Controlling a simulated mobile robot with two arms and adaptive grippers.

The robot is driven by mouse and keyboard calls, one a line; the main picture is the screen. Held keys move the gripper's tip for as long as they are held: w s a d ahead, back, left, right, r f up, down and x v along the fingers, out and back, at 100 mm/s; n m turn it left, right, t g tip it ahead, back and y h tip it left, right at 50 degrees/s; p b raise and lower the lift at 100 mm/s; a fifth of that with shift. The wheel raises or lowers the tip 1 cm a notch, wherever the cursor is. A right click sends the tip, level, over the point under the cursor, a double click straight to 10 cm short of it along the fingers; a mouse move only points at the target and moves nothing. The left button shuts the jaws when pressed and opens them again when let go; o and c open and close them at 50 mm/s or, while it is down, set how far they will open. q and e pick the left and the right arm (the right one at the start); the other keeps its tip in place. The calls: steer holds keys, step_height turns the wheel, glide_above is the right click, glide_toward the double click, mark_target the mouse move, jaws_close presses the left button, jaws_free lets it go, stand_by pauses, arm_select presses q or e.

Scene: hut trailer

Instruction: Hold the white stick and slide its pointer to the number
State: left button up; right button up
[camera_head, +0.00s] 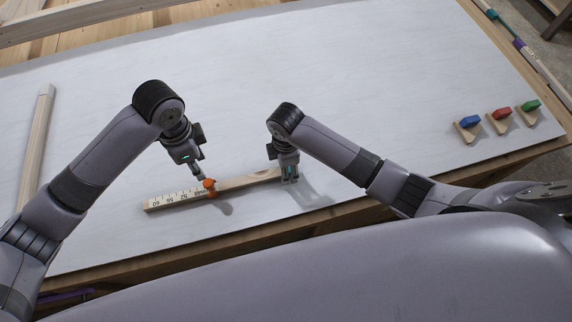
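A wooden measuring stick (246,181) lies across the near middle of the white table; its left part is white with a printed scale (166,200), numbers near 52 to 60 showing. An orange pointer (210,185) sits on the stick at the right part of the visible scale. My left gripper (201,178) is at the pointer, its fingertips touching or very close to it; whether it grips the pointer is too small to tell. My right gripper (290,179) is at the stick's right end, fingers down around it, seemingly closed on it. The stick's right end is hidden by that gripper.
Three wooden wedges with blue (470,122), red (502,113) and green (530,106) tops stand at the table's right. A pale wooden bar (37,145) lies at the left. The white tabletop (290,75) behind the arms is clear. The table's near edge is close to the stick.

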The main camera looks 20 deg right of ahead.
mark_target(208, 182)
steer(key=c, duration=1.1)
arm_select(q)
steer(key=shift+o, duration=1.3)
arm_select(e)
steer(key=shift+o, duration=0.2)
arm_select(q)
step_height(208, 182, down, 10)
steer(key=m, duration=1)
steer(key=shift+m, duration=0.3)
steer(key=shift+c, duration=0.5)
jaws_close()
